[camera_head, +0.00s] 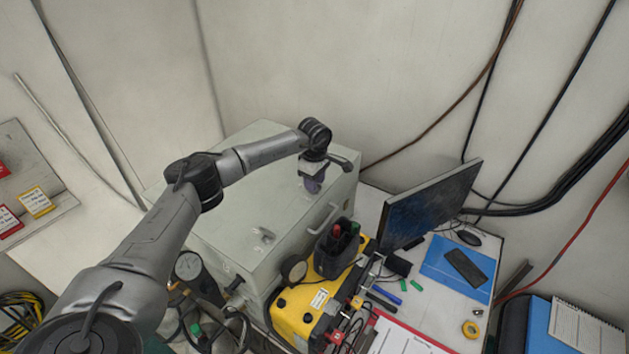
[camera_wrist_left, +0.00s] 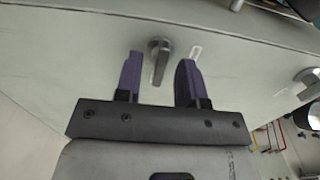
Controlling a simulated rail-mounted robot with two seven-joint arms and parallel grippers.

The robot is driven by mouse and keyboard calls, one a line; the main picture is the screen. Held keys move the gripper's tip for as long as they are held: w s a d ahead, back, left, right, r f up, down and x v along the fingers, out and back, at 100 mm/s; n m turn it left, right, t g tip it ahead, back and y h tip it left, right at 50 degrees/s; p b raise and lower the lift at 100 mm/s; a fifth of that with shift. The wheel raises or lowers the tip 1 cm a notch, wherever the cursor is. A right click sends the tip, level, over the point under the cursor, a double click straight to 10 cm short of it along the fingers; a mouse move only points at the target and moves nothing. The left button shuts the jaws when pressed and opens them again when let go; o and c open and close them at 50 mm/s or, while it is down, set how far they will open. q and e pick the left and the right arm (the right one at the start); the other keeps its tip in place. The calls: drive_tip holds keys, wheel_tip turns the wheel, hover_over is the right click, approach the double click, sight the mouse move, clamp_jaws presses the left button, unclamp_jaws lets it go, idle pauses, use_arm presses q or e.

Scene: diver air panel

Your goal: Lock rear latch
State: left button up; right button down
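The rear latch (camera_wrist_left: 160,56) is a small grey metal lever on the pale grey-green cabinet (camera_head: 235,200). In the left wrist view it sits between the two purple-grey fingers of my left gripper (camera_wrist_left: 159,68), with a gap on each side. My left gripper is open, and the fingers do not appear to touch the lever. In the head view the same gripper (camera_head: 313,185) points down at the cabinet's far end and hides the rear latch. A second, similar latch (camera_head: 265,235) is on the cabinet's nearer part. My right gripper is out of view.
A cabinet handle (camera_head: 324,218) stands along the right edge. A monitor (camera_head: 428,207) stands on the desk to the right. The cabinet top around the latches is clear.

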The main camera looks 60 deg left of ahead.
use_arm(q)
wheel_tip(320, 180, up, 14)
drive_tip(key=b, duration=0.1)
drive_tip(key=shift+b, duration=0.35)
drive_tip(key=shift+f, duration=0.1)
idle(0.8)
drive_tip(key=shift+d, duration=0.1)
